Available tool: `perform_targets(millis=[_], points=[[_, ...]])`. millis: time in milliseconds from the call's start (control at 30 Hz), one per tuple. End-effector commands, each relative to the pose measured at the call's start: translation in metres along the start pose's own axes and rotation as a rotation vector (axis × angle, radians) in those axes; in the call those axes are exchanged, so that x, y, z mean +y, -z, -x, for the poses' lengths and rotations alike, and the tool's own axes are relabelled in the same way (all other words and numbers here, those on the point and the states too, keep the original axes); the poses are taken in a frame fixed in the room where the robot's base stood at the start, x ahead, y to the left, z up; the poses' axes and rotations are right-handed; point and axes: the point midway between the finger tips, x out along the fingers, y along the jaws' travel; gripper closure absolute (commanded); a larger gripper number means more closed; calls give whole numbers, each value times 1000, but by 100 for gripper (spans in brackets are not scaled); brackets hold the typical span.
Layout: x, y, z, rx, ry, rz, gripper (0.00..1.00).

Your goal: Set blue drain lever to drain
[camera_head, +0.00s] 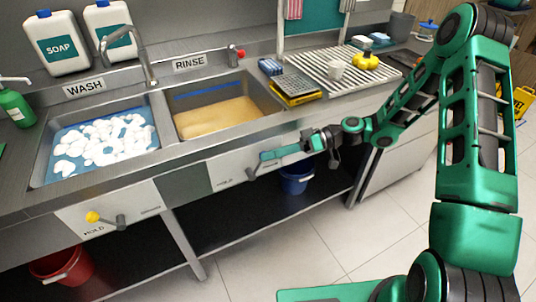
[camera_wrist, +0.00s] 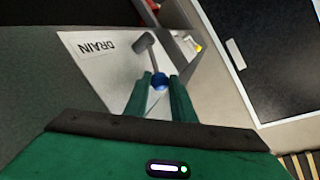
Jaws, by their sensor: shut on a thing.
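The blue drain lever shows in the wrist view as a grey arm (camera_wrist: 149,58) with a round blue knob (camera_wrist: 160,82). My gripper (camera_wrist: 161,78) is shut on the blue knob, one green finger on each side. In the head view my gripper (camera_head: 266,155) is at the white panel (camera_head: 225,170) below the rinse sink. There the grey lever base (camera_head: 250,174) shows beside the fingertips, and the fingers hide the knob. The lever points up from its base. The HOLD mark (camera_head: 225,184) is left of the base. The DRAIN mark (camera_wrist: 97,48) shows upside down in the wrist view.
The yellow-knobbed lever (camera_head: 93,217) is on the panel below the wash sink (camera_head: 152,150), its knob toward HOLD. The rinse sink (camera_head: 275,108) holds yellowish liquid. A blue bucket (camera_head: 296,178) stands under the counter behind my gripper, and a red bucket (camera_head: 62,266) at lower left.

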Motion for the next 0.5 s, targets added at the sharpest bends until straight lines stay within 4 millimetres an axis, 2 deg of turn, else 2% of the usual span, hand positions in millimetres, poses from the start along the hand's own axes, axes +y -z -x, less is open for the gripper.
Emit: perform_targets(millis=[467, 500], points=[[1, -6, 2, -1, 7, -13, 100], [1, -6, 2, -2, 7, -13, 70]])
